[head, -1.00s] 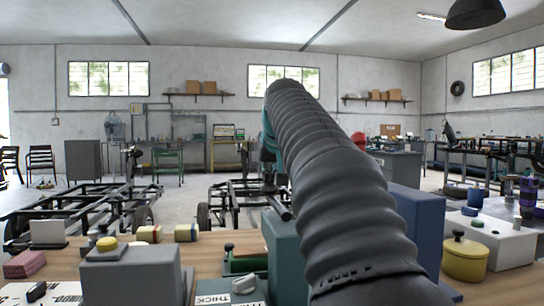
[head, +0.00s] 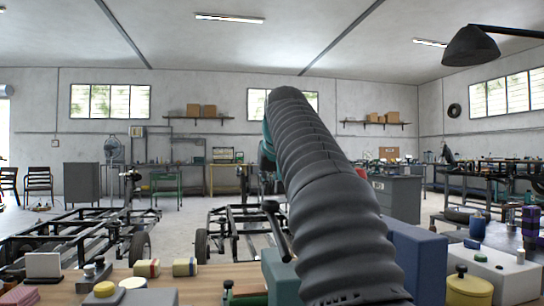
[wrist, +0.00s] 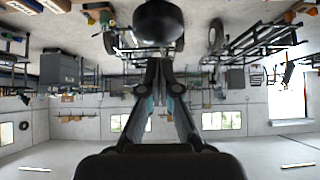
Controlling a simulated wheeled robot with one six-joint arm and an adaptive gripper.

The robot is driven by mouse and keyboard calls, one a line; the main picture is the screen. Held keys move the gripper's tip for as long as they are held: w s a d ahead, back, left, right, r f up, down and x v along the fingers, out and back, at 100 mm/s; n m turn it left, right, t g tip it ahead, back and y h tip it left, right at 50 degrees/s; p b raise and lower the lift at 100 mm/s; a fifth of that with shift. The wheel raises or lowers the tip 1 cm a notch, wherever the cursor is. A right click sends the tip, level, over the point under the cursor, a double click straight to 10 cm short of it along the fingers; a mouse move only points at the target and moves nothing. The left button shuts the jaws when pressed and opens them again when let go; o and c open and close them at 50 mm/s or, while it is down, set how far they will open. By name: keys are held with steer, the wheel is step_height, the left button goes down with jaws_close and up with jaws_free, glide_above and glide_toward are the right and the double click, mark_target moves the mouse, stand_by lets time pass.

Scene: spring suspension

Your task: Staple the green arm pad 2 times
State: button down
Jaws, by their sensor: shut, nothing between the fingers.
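A green piece with a black knob (head: 245,293) shows at the bottom edge of the head view, on the wooden bench. It is cut off by the frame, and I cannot tell whether it is the green arm pad. I cannot make out a stapler. My gripper (wrist: 157,64) is shut and empty in the wrist view, held up in the air. In the head view my own dark ribbed arm sleeve hides the gripper and part of the bench.
On the bench stand a yellow tin (head: 469,288), a blue block (head: 418,262), a yellow button (head: 104,289) and small striped cylinders (head: 147,267). Black frame carts (head: 85,235) stand beyond.

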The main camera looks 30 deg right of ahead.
steer(key=r, duration=0.1)
steer(key=s+r, duration=0.1)
steer(key=r, duration=0.1)
steer(key=s+r, duration=0.1)
steer(key=r, duration=0.1)
steer(key=shift+s+a+r, duration=0.1)
steer(key=shift+a+r, duration=0.1)
steer(key=shift+a, duration=0.1)
steer(key=shift+s+a+r, duration=0.1)
steer(key=shift+s+r, duration=0.15)
steer(key=shift+r, duration=0.15)
stand_by(0.4)
